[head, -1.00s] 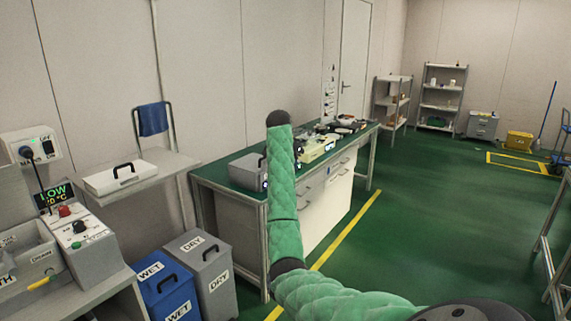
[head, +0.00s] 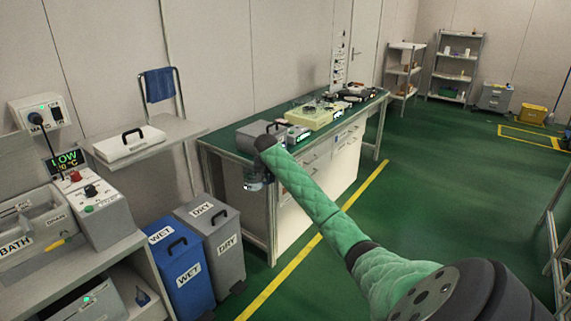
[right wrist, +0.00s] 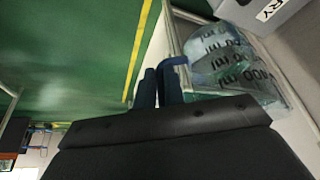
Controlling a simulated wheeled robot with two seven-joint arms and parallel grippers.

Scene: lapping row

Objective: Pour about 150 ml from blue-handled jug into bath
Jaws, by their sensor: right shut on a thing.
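The blue-handled jug (right wrist: 228,62) is clear with dark ml markings and appears to hold clear liquid; its level cannot be read. In the right wrist view my right gripper (right wrist: 160,82) is shut on its blue handle (right wrist: 174,62). In the head view the jug (head: 256,181) hangs below the end of my right arm, in front of the green-topped bench's near end. The bath (head: 36,238) is a grey basin labelled BATH at the lower left, well left of the jug and partly cut off. My left gripper is not in view.
Beside the bath stands a control box (head: 97,203) with a LOW display (head: 66,162). A blue WET bin (head: 178,268) and a grey DRY bin (head: 213,240) stand between bath and bench. A lid with a black handle (head: 130,143) lies on a wall shelf.

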